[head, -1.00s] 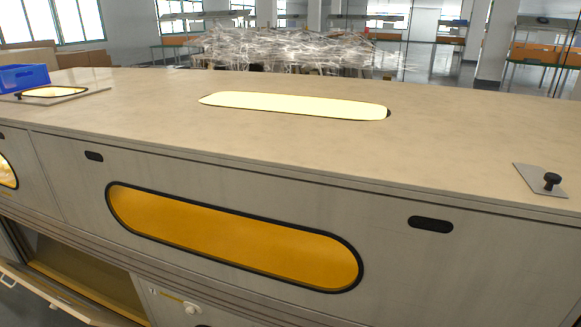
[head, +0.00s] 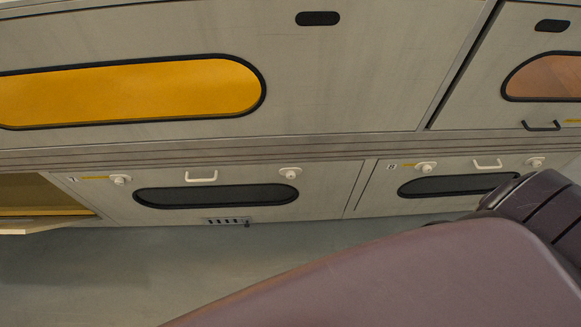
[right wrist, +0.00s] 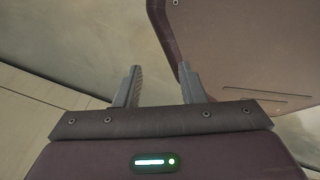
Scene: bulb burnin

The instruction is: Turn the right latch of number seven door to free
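A low grey door (head: 240,210) with a long dark window shows in the head view. The small mark at its left end looks like a seven but is too small to read surely. Its left latch (head: 119,180) is a white knob beside a yellow strip. Its right latch (head: 290,173) is a white knob above the window's right end; its setting cannot be told. A white handle (head: 201,176) sits between them. My right gripper (right wrist: 159,67) is open and empty in the right wrist view; its fingers are hidden in the head view. My left gripper is not in view.
A similar door (head: 375,201), seemingly marked eight, is to the right, partly behind my arm. A door panel (head: 40,226) stands open at far left. Above is a large panel with an amber window (head: 140,92). Bare floor (head: 120,275) lies in front.

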